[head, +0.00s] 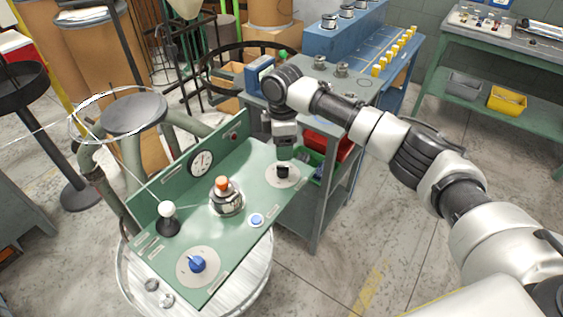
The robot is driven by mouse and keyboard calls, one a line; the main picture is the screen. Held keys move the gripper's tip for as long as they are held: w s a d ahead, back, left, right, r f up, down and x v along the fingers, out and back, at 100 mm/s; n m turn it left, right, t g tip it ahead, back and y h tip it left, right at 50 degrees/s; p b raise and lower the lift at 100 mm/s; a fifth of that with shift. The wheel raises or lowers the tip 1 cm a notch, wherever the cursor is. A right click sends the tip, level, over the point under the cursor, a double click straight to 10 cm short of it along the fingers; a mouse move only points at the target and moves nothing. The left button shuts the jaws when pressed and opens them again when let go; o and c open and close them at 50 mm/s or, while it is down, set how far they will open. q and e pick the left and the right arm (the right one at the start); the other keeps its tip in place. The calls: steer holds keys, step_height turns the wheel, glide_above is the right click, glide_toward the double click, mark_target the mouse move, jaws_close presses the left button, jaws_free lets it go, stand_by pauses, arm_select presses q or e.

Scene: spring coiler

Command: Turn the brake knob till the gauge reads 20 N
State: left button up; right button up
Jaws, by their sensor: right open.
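A round white gauge (201,163) with a dark rim stands on the upright green back panel; its reading is too small to tell. A black knob (283,172) sits on a pale round dial plate at the right end of the green panel. A blue knob (197,264) sits on another pale plate at the near left end. I cannot read which label names the brake. My right gripper (284,153) points down just above the black knob, open; whether its fingers touch the knob is unclear. My left gripper is not in view.
Between the knobs are an orange-topped metal spool (225,196), a blue button (256,220) and a white-balled lever (168,212). A wire runs from the left across the panel. A blue bench (345,45) and a grey-green cart (320,205) stand behind and right.

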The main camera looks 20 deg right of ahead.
mark_target(283, 167)
steer(key=f, duration=0.3)
steer(key=shift+s+f, duration=0.25)
steer(key=shift+s, duration=0.05)
steer(key=f, duration=0.3)
steer(key=shift+w, duration=0.2)
steer(key=shift+s+f+p, duration=0.1)
steer(key=shift+f+p, duration=0.2)
steer(key=shift+f, duration=0.4)
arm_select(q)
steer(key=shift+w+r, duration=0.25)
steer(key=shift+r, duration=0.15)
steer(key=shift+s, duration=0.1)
arm_select(e)
steer(key=shift+c, duration=0.3)
